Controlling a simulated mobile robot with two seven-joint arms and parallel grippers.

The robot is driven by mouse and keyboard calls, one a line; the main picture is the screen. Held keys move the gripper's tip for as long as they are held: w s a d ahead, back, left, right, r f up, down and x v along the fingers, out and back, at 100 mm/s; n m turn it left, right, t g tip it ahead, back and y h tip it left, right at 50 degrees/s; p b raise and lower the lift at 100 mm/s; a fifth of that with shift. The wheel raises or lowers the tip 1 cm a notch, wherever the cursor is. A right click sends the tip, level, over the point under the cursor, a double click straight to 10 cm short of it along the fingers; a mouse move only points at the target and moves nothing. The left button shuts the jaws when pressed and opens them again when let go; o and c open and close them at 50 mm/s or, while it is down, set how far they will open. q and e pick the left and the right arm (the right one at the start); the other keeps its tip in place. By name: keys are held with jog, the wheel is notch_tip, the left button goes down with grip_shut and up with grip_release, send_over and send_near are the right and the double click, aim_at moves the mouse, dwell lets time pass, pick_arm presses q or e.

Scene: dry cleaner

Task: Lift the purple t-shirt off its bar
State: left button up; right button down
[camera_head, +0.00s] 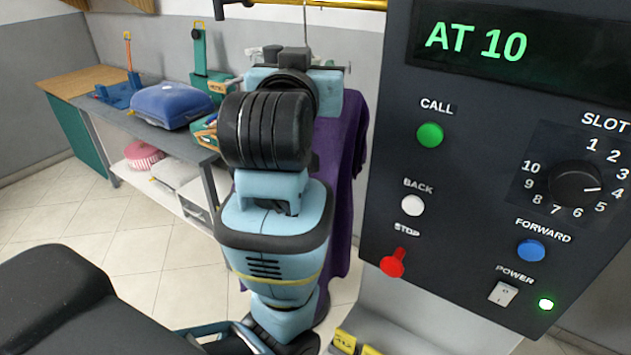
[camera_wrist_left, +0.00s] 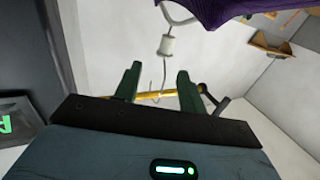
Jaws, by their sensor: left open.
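The purple t-shirt (camera_head: 340,170) hangs in the head view behind my left arm, which covers much of it. Its hanger's wire hook (camera_head: 305,25) rises to a brass bar (camera_head: 345,4) at the top edge. In the left wrist view, the shirt (camera_wrist_left: 235,10) is at the top, with the hanger's pale collar (camera_wrist_left: 167,46) below it. The hook wire runs on to the brass bar (camera_wrist_left: 160,94). My left gripper (camera_wrist_left: 158,78) is open and empty, its green fingers on either side of the wire in the picture. Whether they touch it cannot be told. My right gripper is not in view.
A dark control panel (camera_head: 470,175) reading "AT 10" stands close on the right, beside the shirt. Tiled floor (camera_head: 130,240) is open between.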

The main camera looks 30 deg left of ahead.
aim_at(314, 57)
pick_arm(q)
jog(key=shift+a+f+x, duration=0.1)
jog(key=shift+f+x, duration=0.05)
jog(key=shift+x, duration=1.2)
jog(key=shift+a+f+x, duration=0.1)
jog(key=shift+f+x, duration=0.05)
jog(key=shift+x, duration=1.15)
jog(key=shift+a+f+x, duration=0.1)
jog(key=shift+f+x, duration=0.05)
jog(key=shift+x, duration=1.2)
jog(key=shift+s, duration=0.15)
grip_shut()
